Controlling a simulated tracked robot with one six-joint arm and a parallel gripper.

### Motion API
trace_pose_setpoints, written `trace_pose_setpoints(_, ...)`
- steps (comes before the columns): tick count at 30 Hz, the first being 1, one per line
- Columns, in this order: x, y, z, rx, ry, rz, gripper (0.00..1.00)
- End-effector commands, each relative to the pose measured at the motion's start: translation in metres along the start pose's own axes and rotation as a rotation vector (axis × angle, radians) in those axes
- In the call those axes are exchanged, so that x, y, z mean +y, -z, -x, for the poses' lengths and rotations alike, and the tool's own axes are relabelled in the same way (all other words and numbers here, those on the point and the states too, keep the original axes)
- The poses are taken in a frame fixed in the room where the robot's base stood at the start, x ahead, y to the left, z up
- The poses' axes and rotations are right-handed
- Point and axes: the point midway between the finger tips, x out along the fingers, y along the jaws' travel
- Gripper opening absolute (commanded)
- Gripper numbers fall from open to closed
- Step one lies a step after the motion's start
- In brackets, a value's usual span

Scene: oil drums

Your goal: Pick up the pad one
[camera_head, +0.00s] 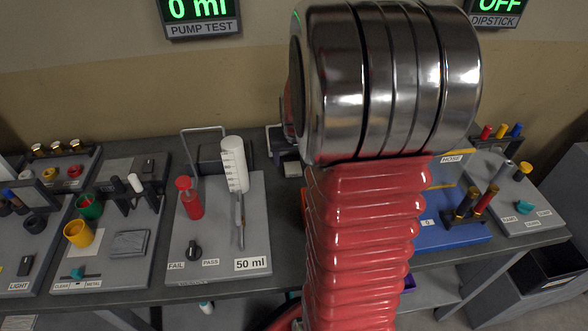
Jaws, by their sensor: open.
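No thing in view carries a readable label "pad one". A flat grey square piece (129,243) lies on the left board marked CLEAR and METAL, beside a white sheet with a yellow cup; I cannot tell if it is the pad. My own red, ribbed arm with its large metal joint fills the middle of the view and hides part of the bench. My gripper does not show clearly; it seems hidden behind the arm.
The 50 ml board (219,264) holds a red pump bottle (190,198), a white measuring cylinder (234,163) and a dark knob. A blue board (446,236) with dark and red cylinders stands right of my arm. Yellow cup (78,233) and green cup (89,206) stand left.

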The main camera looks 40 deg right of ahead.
Motion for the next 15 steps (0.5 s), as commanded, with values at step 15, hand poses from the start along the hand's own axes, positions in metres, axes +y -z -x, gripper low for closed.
trace_pose_setpoints(15, 0.0004, -0.0011, -0.0093, -0.001, 0.0, 0.0, 0.62)
